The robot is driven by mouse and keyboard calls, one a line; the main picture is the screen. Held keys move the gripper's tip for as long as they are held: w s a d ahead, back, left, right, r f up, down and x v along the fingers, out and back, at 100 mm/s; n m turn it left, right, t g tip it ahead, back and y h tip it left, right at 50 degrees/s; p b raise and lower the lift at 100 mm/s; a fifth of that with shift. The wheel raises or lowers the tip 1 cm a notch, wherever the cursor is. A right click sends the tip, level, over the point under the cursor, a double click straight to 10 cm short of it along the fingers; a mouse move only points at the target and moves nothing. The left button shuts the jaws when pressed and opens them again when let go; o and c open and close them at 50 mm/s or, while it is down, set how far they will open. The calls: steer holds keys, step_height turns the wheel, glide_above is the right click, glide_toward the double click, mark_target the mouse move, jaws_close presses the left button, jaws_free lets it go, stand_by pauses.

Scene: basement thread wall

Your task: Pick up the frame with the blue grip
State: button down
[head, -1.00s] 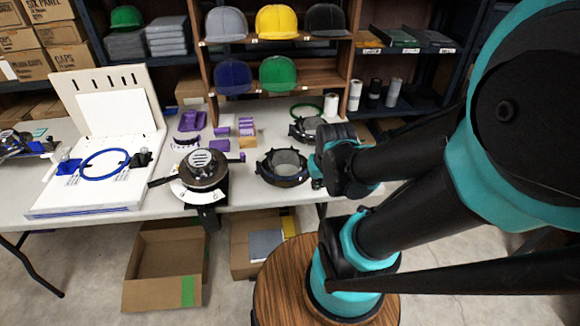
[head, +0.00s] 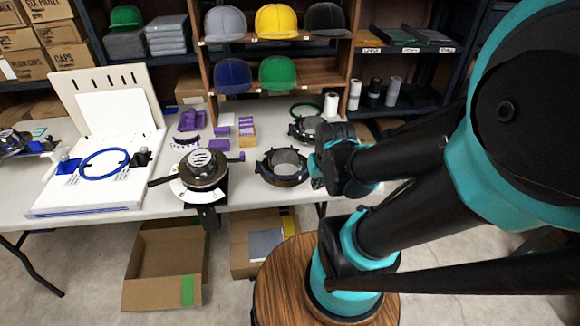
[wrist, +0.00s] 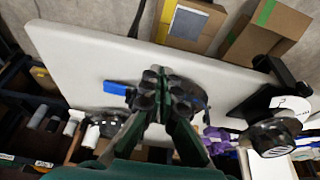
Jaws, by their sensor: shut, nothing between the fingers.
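My gripper (wrist: 160,76) is shut and empty over the right part of the table. In the wrist view a blue grip (wrist: 115,88) sticks out just left of the fingers, and a blue curved part (wrist: 196,92) shows just right of them. The fingers hide what lies between, so I cannot tell whether both belong to one frame. In the head view a dark round frame (head: 283,168) lies on the table left of my gripper (head: 318,172), with another dark round frame (head: 306,128) behind it. No blue grip shows clearly on either.
A cap-holding driver (head: 202,172) stands at the table's front edge, and it also shows in the wrist view (wrist: 272,138). A white board with a blue hoop (head: 104,163) is at the left. Purple parts (head: 191,120) and white cones (head: 331,104) stand farther back.

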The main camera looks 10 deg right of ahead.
mark_target(298, 163)
steer(key=c, duration=2.2)
jaws_free()
